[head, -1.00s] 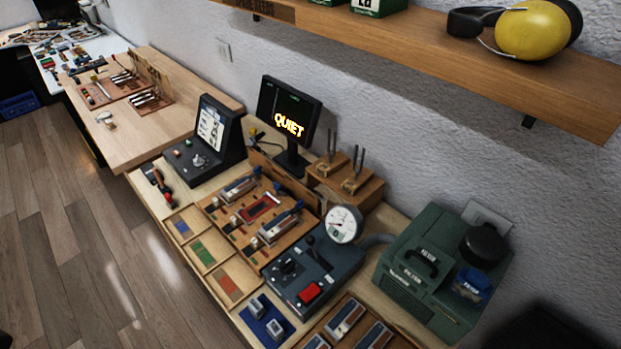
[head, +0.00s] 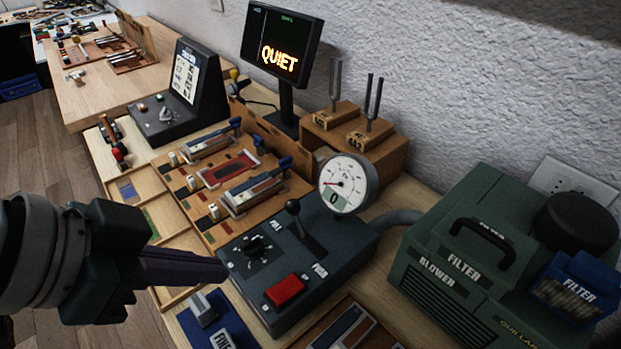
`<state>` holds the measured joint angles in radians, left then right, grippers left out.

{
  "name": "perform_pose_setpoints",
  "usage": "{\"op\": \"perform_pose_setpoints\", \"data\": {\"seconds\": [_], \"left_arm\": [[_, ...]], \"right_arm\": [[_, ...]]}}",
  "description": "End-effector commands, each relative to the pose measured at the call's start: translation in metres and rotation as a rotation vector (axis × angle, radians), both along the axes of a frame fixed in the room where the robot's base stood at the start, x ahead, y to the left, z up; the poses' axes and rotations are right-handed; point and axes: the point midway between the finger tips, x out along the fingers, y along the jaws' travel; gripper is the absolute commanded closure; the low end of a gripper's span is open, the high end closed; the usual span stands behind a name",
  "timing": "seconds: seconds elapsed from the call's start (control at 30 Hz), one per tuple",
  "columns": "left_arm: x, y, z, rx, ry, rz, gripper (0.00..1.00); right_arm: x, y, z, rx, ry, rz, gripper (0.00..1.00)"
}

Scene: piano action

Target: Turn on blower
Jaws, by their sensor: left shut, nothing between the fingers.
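The green blower (head: 437,285), labelled BLOWER and FILTER, stands at the right. A hose joins it to a dark control box (head: 340,262). The box carries a red rocker switch (head: 285,291), a black knob (head: 256,246), a lever (head: 294,208) between pull and push labels, and a round gauge (head: 344,186) whose counter shows 0. My left gripper (head: 224,271) comes in from the left, shut and empty. In the picture its tips lie just left of the control box, left of the red switch; I cannot tell the exact gap. My right gripper is not in view.
A monitor (head: 283,40) reading QUIET stands behind. Tuning forks (head: 371,100) stand on a wooden block (head: 385,149) behind the gauge. A blue filter (head: 568,290) sits on the blower.

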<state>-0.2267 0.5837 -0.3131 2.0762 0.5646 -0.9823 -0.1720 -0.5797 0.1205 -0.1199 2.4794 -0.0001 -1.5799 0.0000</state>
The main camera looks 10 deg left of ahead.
Motion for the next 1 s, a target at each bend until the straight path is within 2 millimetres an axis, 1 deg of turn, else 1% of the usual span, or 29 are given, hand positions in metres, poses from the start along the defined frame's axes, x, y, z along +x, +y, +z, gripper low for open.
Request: {"op": "perform_pose_setpoints", "data": {"seconds": [0.03,0.07,0.43,0.57,0.67,1.0], "left_arm": [[0.001,0.001,-0.006,0.0,-0.003,-0.002,1.0],[0.002,0.001,-0.007,-0.001,-0.004,-0.004,1.0],[0.002,0.001,-0.006,-0.003,-0.005,-0.004,1.0],[0.006,-0.002,-0.012,-0.004,-0.005,-0.003,1.0],[0.013,-0.007,-0.022,-0.006,-0.005,-0.001,1.0],[0.047,-0.034,-0.079,-0.005,-0.004,-0.003,1.0]], "right_arm": [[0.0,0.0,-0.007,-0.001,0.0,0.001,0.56],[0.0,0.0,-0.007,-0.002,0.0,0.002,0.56],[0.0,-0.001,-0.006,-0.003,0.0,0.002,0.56],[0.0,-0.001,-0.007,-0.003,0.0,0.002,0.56],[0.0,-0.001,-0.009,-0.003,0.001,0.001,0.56],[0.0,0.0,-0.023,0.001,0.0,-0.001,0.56]]}}
